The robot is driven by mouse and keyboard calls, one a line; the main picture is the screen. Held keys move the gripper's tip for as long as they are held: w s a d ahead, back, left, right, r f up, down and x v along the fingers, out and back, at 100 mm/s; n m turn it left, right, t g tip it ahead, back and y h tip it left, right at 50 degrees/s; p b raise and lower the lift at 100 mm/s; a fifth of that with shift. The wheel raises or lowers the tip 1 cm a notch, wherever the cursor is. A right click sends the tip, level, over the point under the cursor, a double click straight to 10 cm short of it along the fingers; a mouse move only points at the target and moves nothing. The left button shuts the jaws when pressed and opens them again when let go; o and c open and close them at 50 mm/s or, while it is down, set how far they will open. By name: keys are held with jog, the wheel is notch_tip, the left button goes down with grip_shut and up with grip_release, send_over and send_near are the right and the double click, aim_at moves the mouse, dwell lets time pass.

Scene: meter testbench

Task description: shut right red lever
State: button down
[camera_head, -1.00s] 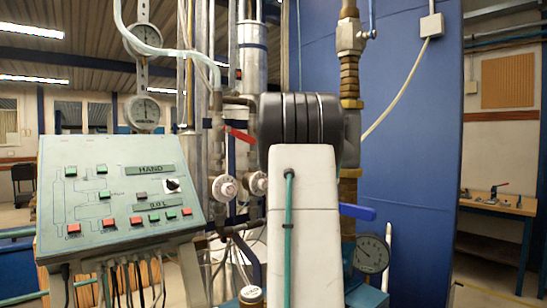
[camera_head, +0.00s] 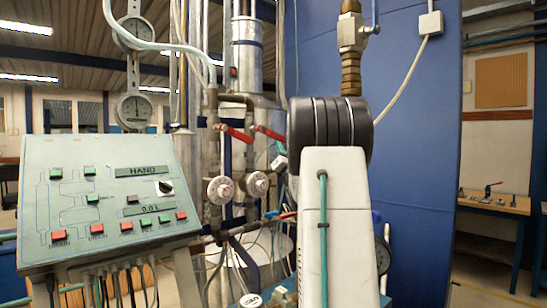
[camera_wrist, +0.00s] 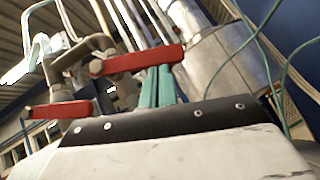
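The right red lever (camera_head: 270,132) slants down to the right from its pipe valve in the head view, its lower end close to my arm. In the wrist view it is the upper, nearer red bar (camera_wrist: 130,61). The left red lever (camera_head: 236,133) slants likewise on the neighbouring pipe and shows at lower left in the wrist view (camera_wrist: 58,110). My gripper (camera_wrist: 157,88) has teal fingers close together, with nothing seen between them. Their tips are at the right lever's free end and partly hidden by it; contact cannot be told. In the head view my arm mostly hides the gripper.
Two round white valve knobs (camera_head: 220,190) sit below the levers. A sloped control panel (camera_head: 105,200) stands at left. A metal cylinder (camera_head: 247,60) and thin hoses rise behind the levers. A blue wall (camera_head: 420,130) is at right.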

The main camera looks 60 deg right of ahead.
jog(key=w+f+v, duration=0.1)
jog(key=w+v, duration=0.1)
jog(key=v, duration=1.1)
jog(key=shift+a+f, duration=0.25)
jog(key=shift+f, duration=0.1)
jog(key=shift+w, duration=0.2)
